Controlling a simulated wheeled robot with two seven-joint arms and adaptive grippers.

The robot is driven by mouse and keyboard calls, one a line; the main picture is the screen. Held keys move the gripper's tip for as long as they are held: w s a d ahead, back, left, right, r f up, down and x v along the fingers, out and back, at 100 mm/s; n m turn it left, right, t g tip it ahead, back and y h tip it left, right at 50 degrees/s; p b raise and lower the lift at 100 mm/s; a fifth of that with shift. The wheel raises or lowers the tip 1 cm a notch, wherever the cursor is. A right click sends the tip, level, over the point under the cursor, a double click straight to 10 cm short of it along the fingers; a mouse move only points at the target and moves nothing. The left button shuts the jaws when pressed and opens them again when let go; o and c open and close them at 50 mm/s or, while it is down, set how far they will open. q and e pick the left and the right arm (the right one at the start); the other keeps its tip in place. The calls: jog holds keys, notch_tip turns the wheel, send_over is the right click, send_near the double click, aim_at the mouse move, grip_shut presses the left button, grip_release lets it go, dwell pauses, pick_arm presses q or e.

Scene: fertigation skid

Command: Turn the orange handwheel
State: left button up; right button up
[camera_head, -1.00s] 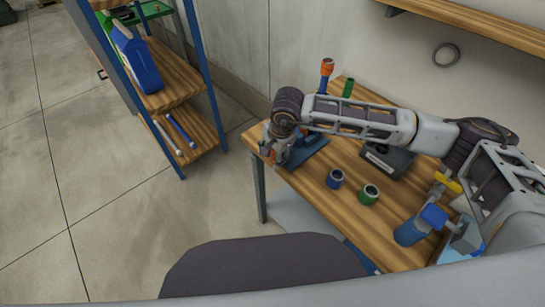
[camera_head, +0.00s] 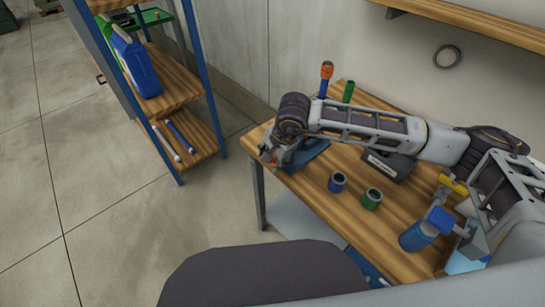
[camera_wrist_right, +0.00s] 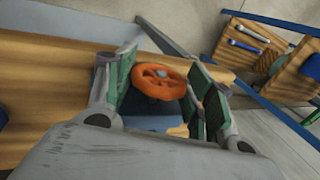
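The orange handwheel (camera_wrist_right: 146,81) shows in the right wrist view, with a grey hub on top of a blue body (camera_wrist_right: 150,108). My right gripper (camera_wrist_right: 165,77) is open, with one green-padded finger on each side of the wheel. I cannot tell whether the pads touch the rim. In the head view my right gripper (camera_head: 274,156) is at the near left corner of the wooden table (camera_head: 340,228), by a blue base plate (camera_head: 312,152). The arm and gripper hide most of the wheel there. My left gripper is not in view.
A blue-rimmed cup (camera_head: 337,182) and a green-rimmed cup (camera_head: 371,199) stand on the table. A dark box (camera_head: 391,166), a blue valve part (camera_head: 419,236) and an orange-topped tube (camera_head: 326,76) are also there. A shelf rack (camera_head: 180,90) stands left, beyond open floor.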

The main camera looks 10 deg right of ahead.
jog(key=o, duration=0.4)
jog(key=shift+v, duration=6.05)
